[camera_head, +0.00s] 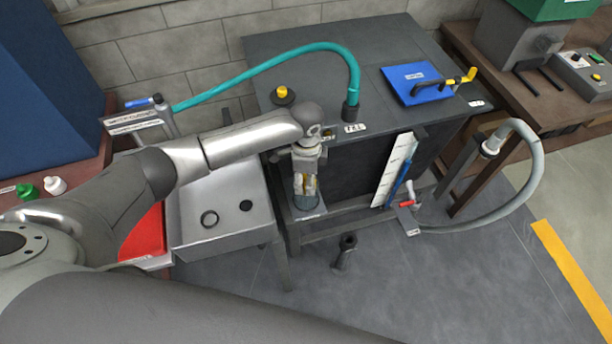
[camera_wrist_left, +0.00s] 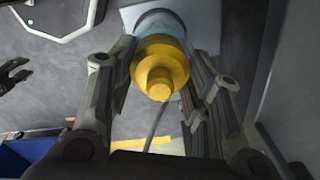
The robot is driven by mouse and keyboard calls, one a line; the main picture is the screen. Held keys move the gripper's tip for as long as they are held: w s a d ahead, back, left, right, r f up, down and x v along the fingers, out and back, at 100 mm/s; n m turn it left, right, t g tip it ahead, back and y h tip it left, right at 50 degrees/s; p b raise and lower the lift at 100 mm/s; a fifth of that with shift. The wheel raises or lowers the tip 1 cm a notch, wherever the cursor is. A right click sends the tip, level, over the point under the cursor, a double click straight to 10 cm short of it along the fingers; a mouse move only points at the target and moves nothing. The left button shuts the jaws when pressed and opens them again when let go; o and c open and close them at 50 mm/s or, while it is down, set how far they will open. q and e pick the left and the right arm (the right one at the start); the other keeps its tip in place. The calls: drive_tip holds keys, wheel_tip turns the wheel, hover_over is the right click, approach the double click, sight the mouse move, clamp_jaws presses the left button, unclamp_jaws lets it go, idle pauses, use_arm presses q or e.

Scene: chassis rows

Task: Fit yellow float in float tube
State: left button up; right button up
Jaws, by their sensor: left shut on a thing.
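The yellow float (camera_head: 310,187) is between the fingers of my left gripper (camera_head: 306,182), at the side of the dark bench. In the left wrist view the float (camera_wrist_left: 160,66) is a stepped yellow piece, with my left gripper's (camera_wrist_left: 163,85) fingers on both sides of it. The float tube (camera_head: 306,204) is a clear, bluish upright cylinder on a small ledge below the gripper. Its pale rim (camera_wrist_left: 158,20) shows just behind the float in the wrist view. The float lines up roughly with the tube; I cannot tell how far it is inside.
The dark bench (camera_head: 300,50) carries a teal hose (camera_head: 260,70), a yellow knob (camera_head: 282,92) and a blue plate (camera_head: 415,82). A metal sink (camera_head: 225,225) stands left of the tube. A white gauge board (camera_head: 393,170) and grey hose (camera_head: 500,220) are to the right.

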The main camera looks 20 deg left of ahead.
use_arm(q)
drive_tip(key=shift+s+f, duration=0.1)
drive_tip(key=shift+f, duration=0.05)
drive_tip(key=shift+s+f, duration=0.15)
drive_tip(key=shift+f, duration=0.05)
idle(0.4)
drive_tip(key=o, duration=1)
drive_tip(key=shift+o, duration=0.2)
drive_tip(key=shift+w, duration=0.2)
drive_tip(key=shift+r, duration=0.1)
drive_tip(key=shift+r, duration=0.2)
wheel_tip(320, 180, up, 12)
drive_tip(key=shift+f, duration=0.25)
